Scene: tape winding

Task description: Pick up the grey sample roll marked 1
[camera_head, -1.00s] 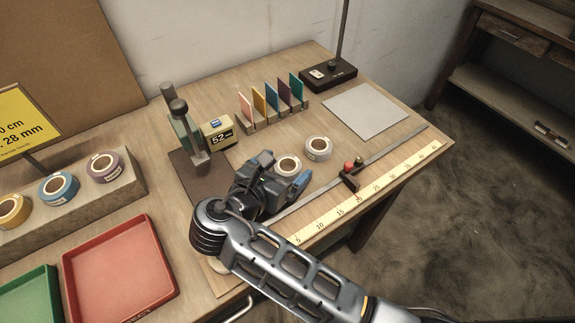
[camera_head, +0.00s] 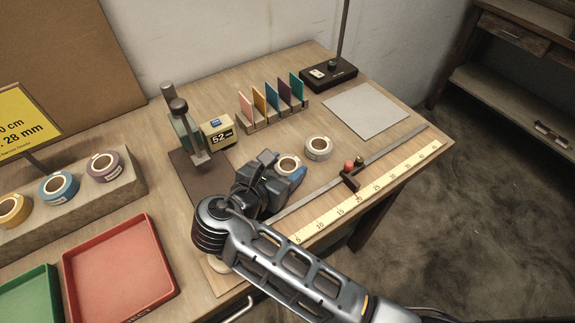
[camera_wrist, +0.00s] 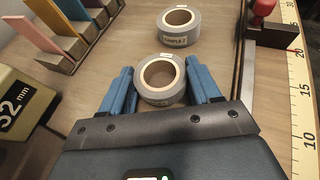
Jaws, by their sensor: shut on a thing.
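A grey roll (camera_wrist: 158,97) with a brown core lies flat on the bench between the two blue fingers of my gripper (camera_wrist: 160,68). My gripper is shut on its sides. In the head view the same roll (camera_head: 280,162) is partly hidden by my gripper (camera_head: 285,172). A small label shows at the roll's far rim, but its mark cannot be read. A second grey roll (camera_wrist: 179,41) lies just beyond, apart from my fingers. It also shows in the head view (camera_head: 318,155). Its side label looks like "SAMPLE", with the number unclear.
A metal rail with a red-knobbed slider (camera_head: 350,179) and a yellow ruler (camera_head: 345,206) run along the right. A rack of coloured cards (camera_head: 273,117) and a gauge reading 52 mm (camera_head: 218,134) stand on the left and behind. A grey sheet (camera_head: 366,109) lies farther back.

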